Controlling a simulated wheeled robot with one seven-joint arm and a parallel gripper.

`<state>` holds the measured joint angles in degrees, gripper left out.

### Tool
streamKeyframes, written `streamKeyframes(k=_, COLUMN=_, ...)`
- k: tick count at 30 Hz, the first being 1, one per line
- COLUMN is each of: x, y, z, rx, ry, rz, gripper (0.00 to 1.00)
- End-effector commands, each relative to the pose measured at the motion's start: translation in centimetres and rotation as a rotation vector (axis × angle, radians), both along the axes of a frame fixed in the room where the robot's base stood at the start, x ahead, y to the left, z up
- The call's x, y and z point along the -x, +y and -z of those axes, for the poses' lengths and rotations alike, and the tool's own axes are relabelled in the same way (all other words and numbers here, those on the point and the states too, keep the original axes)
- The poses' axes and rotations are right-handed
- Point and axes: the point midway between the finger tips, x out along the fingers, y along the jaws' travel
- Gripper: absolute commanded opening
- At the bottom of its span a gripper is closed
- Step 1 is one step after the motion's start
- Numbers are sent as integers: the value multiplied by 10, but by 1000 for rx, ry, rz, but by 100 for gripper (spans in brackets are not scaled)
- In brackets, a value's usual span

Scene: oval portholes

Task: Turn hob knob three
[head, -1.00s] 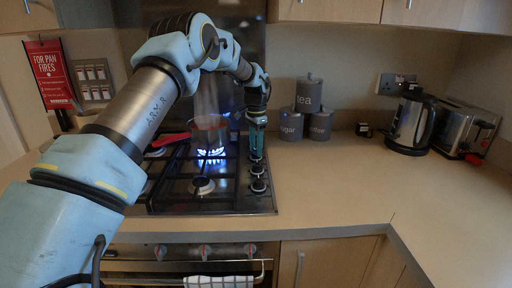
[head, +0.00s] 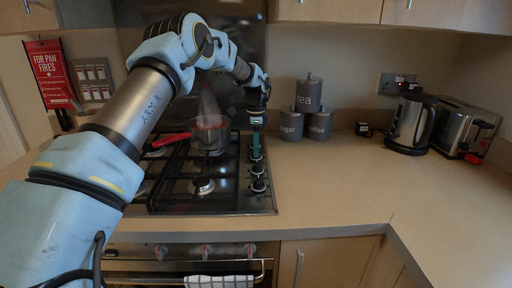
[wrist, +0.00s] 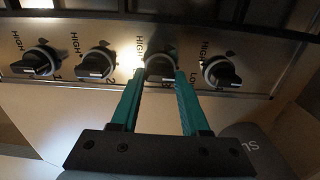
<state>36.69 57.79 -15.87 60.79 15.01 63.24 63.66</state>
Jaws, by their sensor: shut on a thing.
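Hob knob three (wrist: 161,66) is a black knob on the steel hob panel in the wrist view. My gripper (wrist: 159,76) has its two green fingers on either side of it, shut on it. The fingers partly cover the knob and its printed number. In the head view my gripper (head: 256,148) points down at the row of knobs on the hob's right side. The hob (head: 225,203) shows no flame. A pan (head: 209,134) with a red handle stands on a back burner, with faint steam above it.
Knob one (wrist: 38,64), knob two (wrist: 96,64) and another knob (wrist: 221,73) flank the held one closely. Grey canisters (head: 309,97) stand behind and right of my gripper. The kettle (head: 411,124) and toaster (head: 467,128) are far right. The worktop (head: 345,185) between is clear.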

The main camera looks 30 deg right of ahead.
Motion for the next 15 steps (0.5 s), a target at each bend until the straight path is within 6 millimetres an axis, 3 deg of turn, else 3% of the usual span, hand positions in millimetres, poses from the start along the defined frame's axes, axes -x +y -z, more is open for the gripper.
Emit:
streamKeyframes(k=9, x=0, y=0, z=0, rx=0, ry=0, rz=1, gripper=0)
streamKeyframes(k=10, x=0, y=0, z=0, rx=0, ry=0, rz=1, gripper=48)
streamKeyframes(k=15, x=0, y=0, z=0, rx=0, ry=0, rz=0, gripper=67)
